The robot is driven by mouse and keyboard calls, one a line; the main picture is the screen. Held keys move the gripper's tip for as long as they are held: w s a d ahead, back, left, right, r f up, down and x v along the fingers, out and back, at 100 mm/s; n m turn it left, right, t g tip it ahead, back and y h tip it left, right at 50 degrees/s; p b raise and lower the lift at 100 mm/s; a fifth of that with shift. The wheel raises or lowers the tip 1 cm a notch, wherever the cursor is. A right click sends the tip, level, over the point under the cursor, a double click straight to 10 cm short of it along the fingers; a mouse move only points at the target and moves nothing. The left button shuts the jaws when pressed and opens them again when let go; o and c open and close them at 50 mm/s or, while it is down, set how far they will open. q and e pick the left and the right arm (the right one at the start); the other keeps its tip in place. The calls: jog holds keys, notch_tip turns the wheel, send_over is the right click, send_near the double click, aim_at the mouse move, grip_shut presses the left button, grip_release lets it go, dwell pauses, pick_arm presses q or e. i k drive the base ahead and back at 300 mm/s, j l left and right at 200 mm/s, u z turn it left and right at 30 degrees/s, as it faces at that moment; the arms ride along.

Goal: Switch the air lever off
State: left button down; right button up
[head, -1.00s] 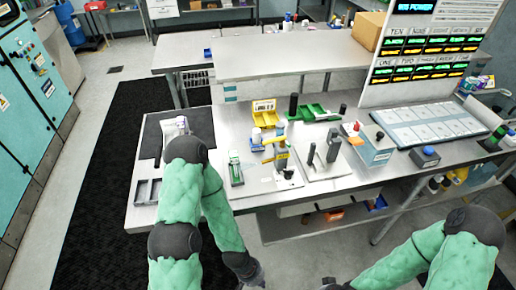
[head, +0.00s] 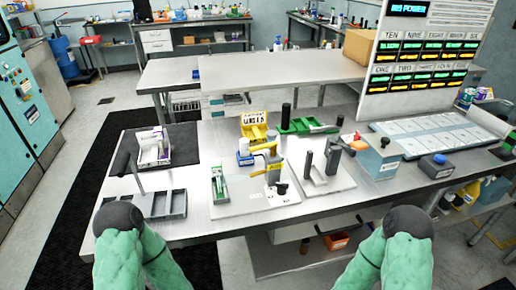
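A fixture plate (head: 240,204) lies on the steel bench in the middle. A second plate to the right holds a dark upright clamp (head: 321,165). My two green arms show at the bottom edge, but both grippers are out of frame.
A yellow bin (head: 254,128) and a green tray (head: 309,125) stand behind the fixtures. A blue-grey box (head: 377,160) with an orange top and a blue button box (head: 436,165) stand at right. A display board (head: 424,60) rises behind. The front strip of bench is mostly clear.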

aim_at(273, 146)
jog(key=i+l, duration=0.1)
jog(key=l, duration=1)
jog(key=u, duration=1.55)
